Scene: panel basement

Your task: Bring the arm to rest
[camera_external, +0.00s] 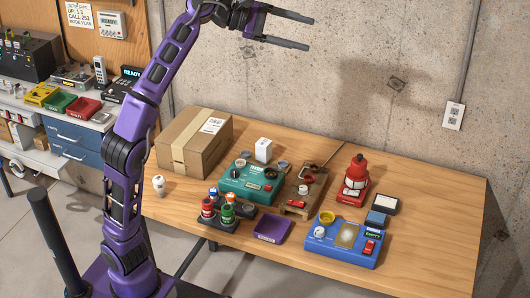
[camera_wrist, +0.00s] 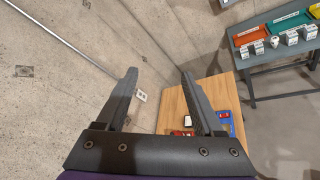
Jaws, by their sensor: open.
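My gripper (camera_external: 288,31) is raised high above the back of the wooden table (camera_external: 430,225), near the concrete wall, in the external view. Its two dark fingers are spread apart with nothing between them. In the wrist view my gripper (camera_wrist: 155,95) also shows open and empty, with the wall and the table's end beyond it. My purple arm rises from its base at the front left and bends to the right at the top. It touches nothing that I can see.
The table holds a cardboard box (camera_external: 190,145), a teal device (camera_external: 248,183), a blue device (camera_external: 340,242), a purple tray (camera_external: 272,229) and a red bottle-like object (camera_external: 355,175). A wall socket (camera_external: 453,115) is at the right. A side bench (camera_wrist: 275,65) carries colored trays. The table's right end is clear.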

